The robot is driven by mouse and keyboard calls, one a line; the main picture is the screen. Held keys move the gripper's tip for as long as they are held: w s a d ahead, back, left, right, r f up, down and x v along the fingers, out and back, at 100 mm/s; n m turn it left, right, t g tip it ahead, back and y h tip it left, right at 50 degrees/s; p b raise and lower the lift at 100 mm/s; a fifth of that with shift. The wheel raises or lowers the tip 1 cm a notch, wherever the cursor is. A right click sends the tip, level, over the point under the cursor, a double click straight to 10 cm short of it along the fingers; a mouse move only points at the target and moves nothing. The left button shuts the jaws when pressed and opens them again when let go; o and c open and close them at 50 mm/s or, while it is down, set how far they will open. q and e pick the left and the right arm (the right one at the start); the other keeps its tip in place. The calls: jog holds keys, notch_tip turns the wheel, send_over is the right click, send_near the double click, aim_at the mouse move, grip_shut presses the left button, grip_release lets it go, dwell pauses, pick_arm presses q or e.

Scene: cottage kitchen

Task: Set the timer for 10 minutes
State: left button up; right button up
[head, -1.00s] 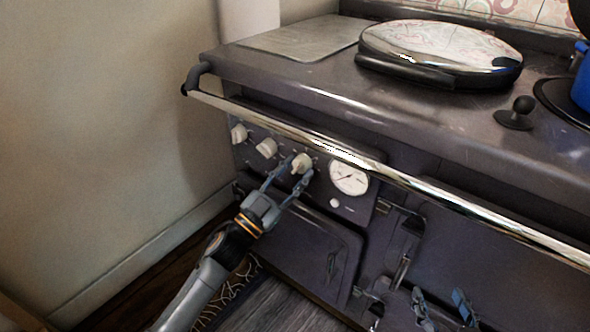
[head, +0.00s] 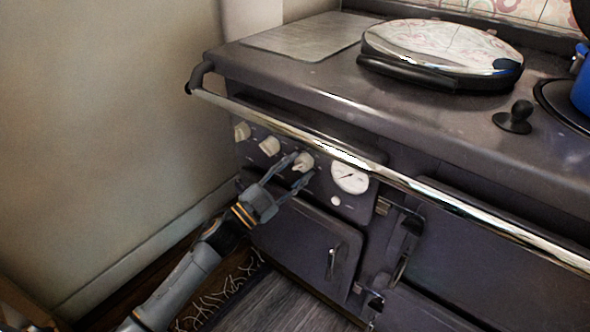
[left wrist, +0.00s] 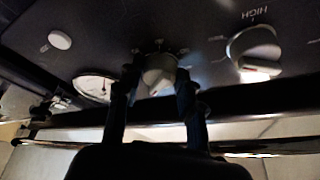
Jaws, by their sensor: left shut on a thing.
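The cooker's front panel has a row of white knobs. My left gripper (head: 302,168) is shut on the white knob (head: 304,160) nearest the round gauge, with one finger on each side of it. In the left wrist view this knob (left wrist: 160,72) sits between the two dark fingers, and the gripper (left wrist: 157,82) partly hides it. Small marks show on the panel around the knob, too blurred to read. My right gripper is out of view.
The white gauge (head: 350,178) is just right of the held knob, with a small white button (head: 336,201) below it. Two more knobs, the nearer one (head: 270,146), are to the left. A chrome rail (head: 400,182) runs above the panel. An oven door (head: 300,238) lies below.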

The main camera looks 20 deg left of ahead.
pick_arm(q)
jog(key=o, duration=1.2)
jog(key=shift+c, duration=0.2)
jog(key=v, duration=1.2)
